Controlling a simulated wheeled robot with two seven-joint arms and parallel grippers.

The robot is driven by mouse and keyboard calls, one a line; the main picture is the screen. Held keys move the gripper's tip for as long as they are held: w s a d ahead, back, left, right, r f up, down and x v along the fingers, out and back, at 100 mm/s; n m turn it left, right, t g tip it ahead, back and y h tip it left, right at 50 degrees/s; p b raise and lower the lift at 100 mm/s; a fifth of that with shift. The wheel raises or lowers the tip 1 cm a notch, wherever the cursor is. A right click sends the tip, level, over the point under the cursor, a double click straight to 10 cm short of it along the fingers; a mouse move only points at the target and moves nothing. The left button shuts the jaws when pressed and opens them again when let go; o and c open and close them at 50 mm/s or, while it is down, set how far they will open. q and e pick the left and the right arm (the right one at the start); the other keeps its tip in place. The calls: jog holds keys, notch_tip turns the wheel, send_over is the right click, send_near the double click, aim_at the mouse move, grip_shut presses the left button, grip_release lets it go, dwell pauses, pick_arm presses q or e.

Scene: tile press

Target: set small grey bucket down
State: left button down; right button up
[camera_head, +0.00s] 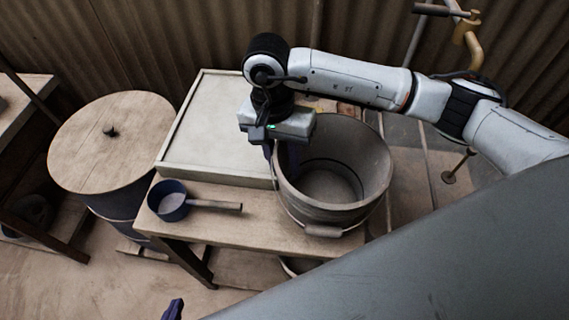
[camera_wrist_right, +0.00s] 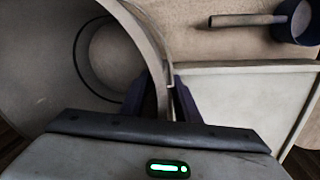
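The grey bucket (camera_head: 375,175) is at the right end of the low wooden table, upright, with its bail handle hanging at the front. Its inside looks empty. My right gripper (camera_head: 287,150) comes down on its left rim. In the right wrist view, the two dark fingers (camera_wrist_right: 160,100) are on either side of the bucket wall (camera_wrist_right: 60,45), one inside and one outside, closed on it. The bucket's underside is hidden, so I cannot tell whether it touches the table. Only a dark fingertip of my left gripper (camera_head: 173,310) shows at the bottom edge.
A pale shallow tray (camera_head: 215,125) lies on the table (camera_head: 255,225) just left of the bucket. A dark blue ladle (camera_head: 170,207) with a wooden handle lies in front of it. A lidded barrel (camera_head: 110,140) stands left. Something round is partly visible under the table.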

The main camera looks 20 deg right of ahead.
notch_tip(320, 180, up, 11)
jog(key=b, duration=0.1)
jog(key=shift+w+a+f, duration=0.2)
jog(key=shift+w+a, duration=0.2)
